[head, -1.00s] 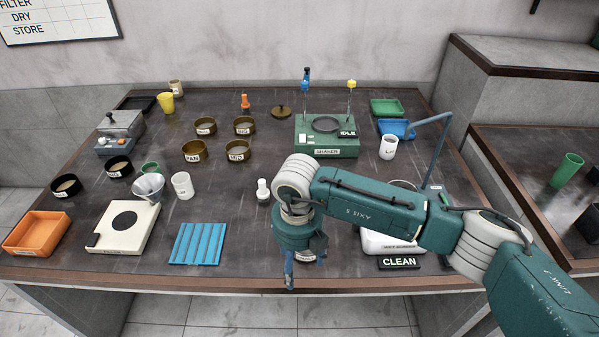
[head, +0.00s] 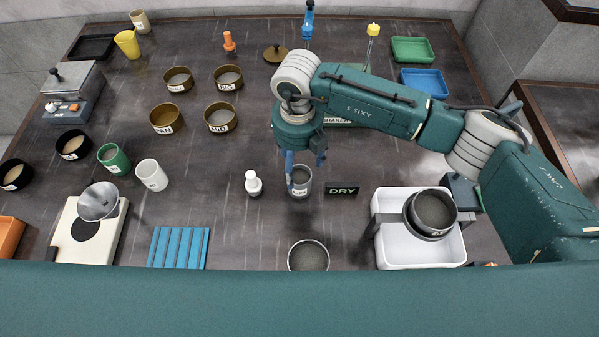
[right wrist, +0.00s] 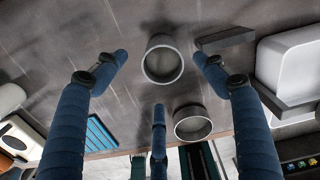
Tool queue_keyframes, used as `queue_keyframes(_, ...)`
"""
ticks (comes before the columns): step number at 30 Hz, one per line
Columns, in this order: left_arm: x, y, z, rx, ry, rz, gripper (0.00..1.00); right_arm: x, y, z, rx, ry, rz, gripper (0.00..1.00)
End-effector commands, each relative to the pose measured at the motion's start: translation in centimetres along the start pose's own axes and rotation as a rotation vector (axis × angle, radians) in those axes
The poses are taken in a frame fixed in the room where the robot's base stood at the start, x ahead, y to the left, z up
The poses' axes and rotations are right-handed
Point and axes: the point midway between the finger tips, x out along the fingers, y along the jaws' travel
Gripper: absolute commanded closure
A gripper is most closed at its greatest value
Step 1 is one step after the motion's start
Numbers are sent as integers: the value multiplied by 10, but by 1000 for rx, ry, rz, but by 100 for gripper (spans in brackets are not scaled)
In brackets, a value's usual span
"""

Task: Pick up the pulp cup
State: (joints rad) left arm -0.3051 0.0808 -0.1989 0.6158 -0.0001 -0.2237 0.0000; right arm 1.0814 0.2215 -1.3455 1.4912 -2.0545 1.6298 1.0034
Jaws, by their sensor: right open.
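A grey round cup (head: 303,185), which I take for the pulp cup, stands upright on the dark table beside the DRY sign (head: 342,191). Its label is too small to read. My right gripper (head: 305,170) is open and points down over this cup; its fingers hide part of the cup in the head view. In the right wrist view the cup (right wrist: 162,63) sits between the spread fingers, with gaps visible on both sides. I cannot tell how high the fingertips are above the table. My left gripper is not in view.
A second round container (head: 308,257) with grey contents stands near the front edge. A white tray (head: 395,250) with a sieve (head: 434,214) is at right. A white bottle (head: 253,183) stands left of the cup. A blue ribbed mat (head: 178,248) lies front left.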

Motion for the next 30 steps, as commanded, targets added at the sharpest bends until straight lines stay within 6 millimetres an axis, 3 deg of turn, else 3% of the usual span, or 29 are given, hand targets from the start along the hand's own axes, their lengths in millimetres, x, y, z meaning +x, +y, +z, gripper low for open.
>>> queue_keyframes(1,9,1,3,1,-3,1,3,13,0,-1,0,2,0,29)
queue_keyframes(6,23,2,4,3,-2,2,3,40,0,0,0,1,-1,29)
queue_keyframes(13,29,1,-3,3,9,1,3,56,-2,0,1,1,-1,29)
queue_keyframes(20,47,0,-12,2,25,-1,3,92,-4,-1,0,1,-1,29)
queue_keyframes(28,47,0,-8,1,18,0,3,95,-4,0,0,-1,-1,29)
queue_keyframes(30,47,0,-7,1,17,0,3,95,-4,0,0,0,-1,41)
